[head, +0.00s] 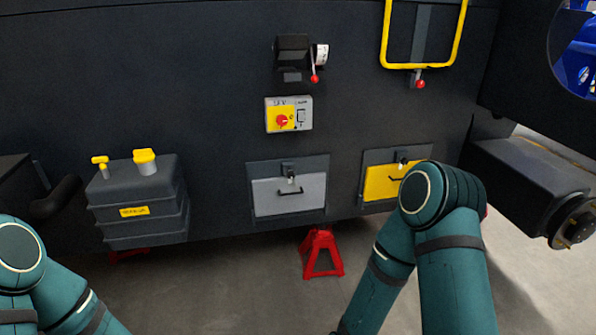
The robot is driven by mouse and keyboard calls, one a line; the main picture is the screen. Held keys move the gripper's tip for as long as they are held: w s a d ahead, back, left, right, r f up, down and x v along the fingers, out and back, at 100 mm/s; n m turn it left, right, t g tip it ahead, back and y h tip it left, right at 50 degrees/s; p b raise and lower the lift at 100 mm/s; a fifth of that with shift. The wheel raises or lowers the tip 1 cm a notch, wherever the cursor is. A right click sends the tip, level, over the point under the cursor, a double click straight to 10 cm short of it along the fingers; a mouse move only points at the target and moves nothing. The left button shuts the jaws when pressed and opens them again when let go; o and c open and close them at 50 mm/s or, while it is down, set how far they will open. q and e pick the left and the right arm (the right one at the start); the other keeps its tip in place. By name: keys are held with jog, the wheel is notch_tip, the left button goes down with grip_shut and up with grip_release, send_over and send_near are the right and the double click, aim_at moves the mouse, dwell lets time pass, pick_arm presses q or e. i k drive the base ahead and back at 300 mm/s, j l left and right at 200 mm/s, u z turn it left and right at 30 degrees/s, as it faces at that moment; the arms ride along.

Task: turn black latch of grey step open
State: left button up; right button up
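The grey step (275,197) is a flat grey panel set in a dark frame low on the chassis side, with a black handle on its front. Its black latch (288,169) sits at the top middle of the panel, with a small light part at its lower end. The latch's exact turn is too small to tell. Neither of my grippers is in view. Only links of my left arm show at the lower left and of my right arm at the lower right, both apart from the grey step in the picture.
A yellow step (378,184) with its own latch is right of the grey one, partly behind my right arm. A dark tank (138,205) stands left. A red jack stand (321,253) is below.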

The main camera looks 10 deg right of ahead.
aim_at(291, 174)
jog(key=i+l, duration=0.2)
jog(key=l, duration=0.2)
jog(key=i+l, duration=0.2)
jog(key=l, duration=0.15)
jog(key=i+l, duration=0.2)
jog(key=l, duration=0.2)
jog(key=i+l, duration=0.2)
jog(key=l, duration=0.15)
jog(key=i+l+u, duration=0.1)
jog(key=l, duration=0.3)
jog(key=i, duration=0.1)
